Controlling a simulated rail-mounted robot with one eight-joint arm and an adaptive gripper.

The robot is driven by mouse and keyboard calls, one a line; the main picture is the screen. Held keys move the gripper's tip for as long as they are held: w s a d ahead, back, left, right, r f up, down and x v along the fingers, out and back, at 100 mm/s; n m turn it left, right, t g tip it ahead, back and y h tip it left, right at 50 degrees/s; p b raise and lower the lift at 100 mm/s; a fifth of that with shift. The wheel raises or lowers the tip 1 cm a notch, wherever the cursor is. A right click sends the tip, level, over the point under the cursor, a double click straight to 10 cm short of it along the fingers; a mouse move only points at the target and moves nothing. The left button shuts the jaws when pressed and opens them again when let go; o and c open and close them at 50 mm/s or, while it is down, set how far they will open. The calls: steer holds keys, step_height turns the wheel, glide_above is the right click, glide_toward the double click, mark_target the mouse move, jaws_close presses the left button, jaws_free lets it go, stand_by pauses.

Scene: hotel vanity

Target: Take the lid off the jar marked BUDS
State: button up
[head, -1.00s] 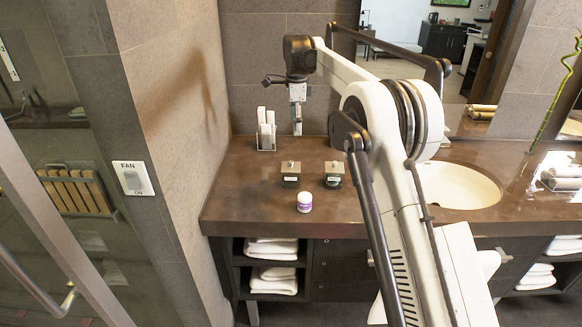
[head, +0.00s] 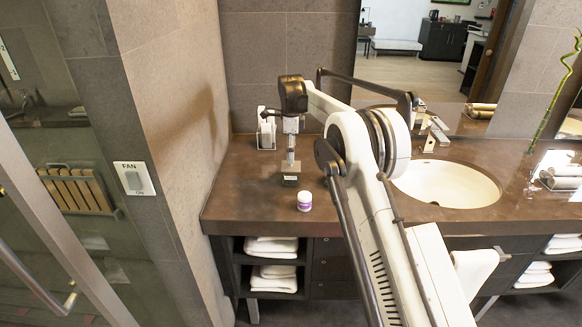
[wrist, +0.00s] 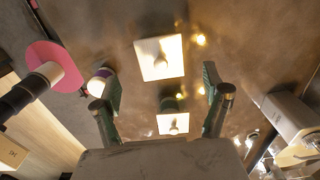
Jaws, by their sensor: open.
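Two small jars with square pale lids and small knobs stand on the brown counter. In the head view the left jar (head: 290,181) is in sight, and the right one is hidden behind my arm. Its label is too small to read, so I cannot tell which jar is marked BUDS. My gripper (head: 291,163) is just above the left jar, pointing down. In the wrist view my gripper (wrist: 161,82) has its fingers apart and empty, on either side of the upper lid (wrist: 158,57). The lower lid (wrist: 172,122) shows nearer the palm. Contact cannot be told.
A white bottle with a purple band (head: 304,201) stands in front of the jars, and it also shows in the wrist view (wrist: 100,82). A white holder (head: 266,130) is by the back wall. The sink (head: 446,184) is at right. The counter front left (head: 240,205) is clear.

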steer(key=shift+f+p, duration=0.55)
steer(key=shift+f, duration=2.05)
steer(key=shift+c, duration=0.3)
steer(key=c, duration=1.2)
steer(key=shift+r, duration=0.1)
